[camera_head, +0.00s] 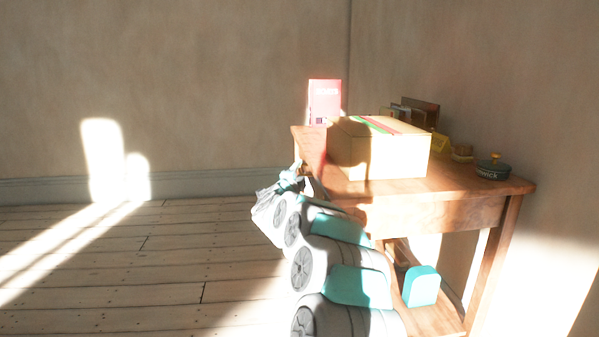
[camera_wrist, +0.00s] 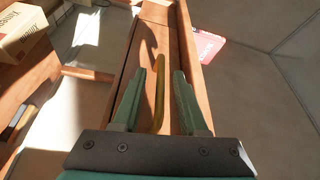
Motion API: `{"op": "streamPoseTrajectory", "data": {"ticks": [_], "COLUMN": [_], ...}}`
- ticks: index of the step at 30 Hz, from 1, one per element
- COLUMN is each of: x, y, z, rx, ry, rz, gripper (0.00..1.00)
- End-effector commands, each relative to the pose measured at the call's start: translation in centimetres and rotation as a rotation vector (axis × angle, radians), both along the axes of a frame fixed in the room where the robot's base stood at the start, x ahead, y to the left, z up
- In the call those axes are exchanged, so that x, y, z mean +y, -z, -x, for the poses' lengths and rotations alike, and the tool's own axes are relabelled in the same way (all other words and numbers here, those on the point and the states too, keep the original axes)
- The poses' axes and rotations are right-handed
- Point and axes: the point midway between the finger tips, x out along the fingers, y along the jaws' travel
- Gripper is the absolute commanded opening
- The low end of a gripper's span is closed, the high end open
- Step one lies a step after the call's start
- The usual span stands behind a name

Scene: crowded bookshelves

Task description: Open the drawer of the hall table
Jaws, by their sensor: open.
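The wooden hall table (camera_head: 462,190) stands right of centre in the head view. My gripper (camera_head: 288,178) is at its left side, small and partly washed out by sunlight there. In the wrist view my gripper (camera_wrist: 165,75) is open, with two green fingers apart. The drawer front is hidden in the head view, and I cannot tell whether the drawer stands slightly out.
On the tabletop are a large cardboard box (camera_head: 385,155), a red box (camera_head: 324,100) and a dark round tin (camera_head: 492,169). A teal box (camera_head: 421,287) is on the lower shelf. In the wrist view, a printed carton (camera_wrist: 22,32) is at upper left. The plank floor (camera_head: 130,235) at left is clear.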

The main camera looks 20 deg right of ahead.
Motion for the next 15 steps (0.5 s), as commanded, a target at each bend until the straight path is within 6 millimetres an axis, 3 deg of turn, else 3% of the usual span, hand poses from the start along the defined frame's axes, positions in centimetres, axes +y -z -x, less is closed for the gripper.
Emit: {"op": "streamPoseTrajectory", "data": {"ticks": [11, 15], "x": [-0.46, -0.45], "y": [-0.03, -0.04], "z": [-0.63, -0.63], "rx": [0.001, 0.001], "ry": [-0.001, -0.001], "rz": [0.001, 0.001], "gripper": [0.42, 0.29]}}
